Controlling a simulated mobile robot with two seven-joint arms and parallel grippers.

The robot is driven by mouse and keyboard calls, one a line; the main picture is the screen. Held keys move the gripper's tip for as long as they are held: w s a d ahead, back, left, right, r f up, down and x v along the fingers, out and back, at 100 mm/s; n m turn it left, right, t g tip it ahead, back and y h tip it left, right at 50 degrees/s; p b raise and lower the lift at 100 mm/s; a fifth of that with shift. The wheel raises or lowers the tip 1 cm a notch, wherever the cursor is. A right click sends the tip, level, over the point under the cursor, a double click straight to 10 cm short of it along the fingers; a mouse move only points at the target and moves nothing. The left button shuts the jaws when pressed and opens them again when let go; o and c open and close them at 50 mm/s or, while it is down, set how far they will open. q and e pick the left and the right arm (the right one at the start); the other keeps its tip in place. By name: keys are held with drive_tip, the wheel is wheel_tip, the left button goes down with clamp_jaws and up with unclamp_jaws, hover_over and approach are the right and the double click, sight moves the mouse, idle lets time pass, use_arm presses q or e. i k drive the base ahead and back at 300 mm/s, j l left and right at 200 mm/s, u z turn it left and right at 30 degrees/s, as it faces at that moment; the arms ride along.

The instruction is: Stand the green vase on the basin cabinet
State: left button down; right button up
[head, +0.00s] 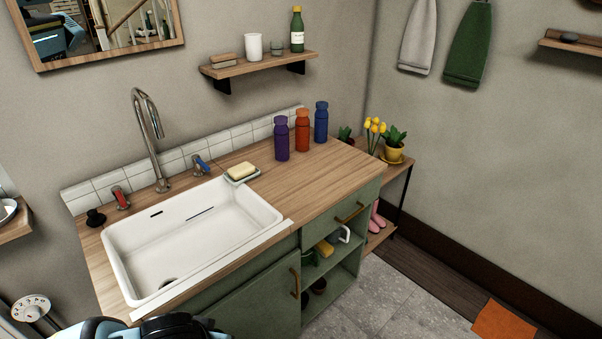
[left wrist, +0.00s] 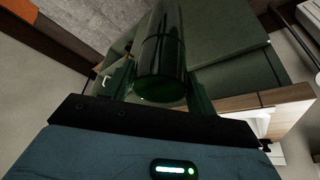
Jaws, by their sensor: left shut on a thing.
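The green vase (left wrist: 163,50) is dark, glossy and rounded in the left wrist view. My left gripper (left wrist: 160,82) is shut on it, with one finger on each side. The vase is not seen in the head view, where only a blue and black part of my own arm shows at the bottom edge. The basin cabinet (head: 340,182) has a wooden top, green fronts and a white sink set into its left part. Its green front (left wrist: 232,62) also shows behind the vase in the left wrist view. My right gripper is not in view.
Purple (head: 281,138), orange (head: 302,131) and blue (head: 321,122) bottles stand along the back of the top. A soap dish (head: 242,173) sits behind the sink (head: 190,235), beside the tall tap (head: 148,125). The wooden top right of the sink is clear in front of the bottles.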

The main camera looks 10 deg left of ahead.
sight(345, 171)
drive_tip(key=i+l+u, duration=0.15)
drive_tip(key=l, duration=0.25)
drive_tip(key=i+l+u, duration=0.15)
drive_tip(key=i+l, duration=0.15)
drive_tip(key=l, duration=0.15)
drive_tip(key=i+l+u, duration=0.2)
drive_tip(key=l, duration=0.25)
drive_tip(key=i+l+u, duration=0.15)
drive_tip(key=l, duration=0.35)
drive_tip(key=i+l+u, duration=0.15)
drive_tip(key=l, duration=0.35)
drive_tip(key=l+u, duration=0.15)
drive_tip(key=l, duration=0.35)
drive_tip(key=i+l+u, duration=0.15)
drive_tip(key=l, duration=0.35)
drive_tip(key=i, duration=0.3)
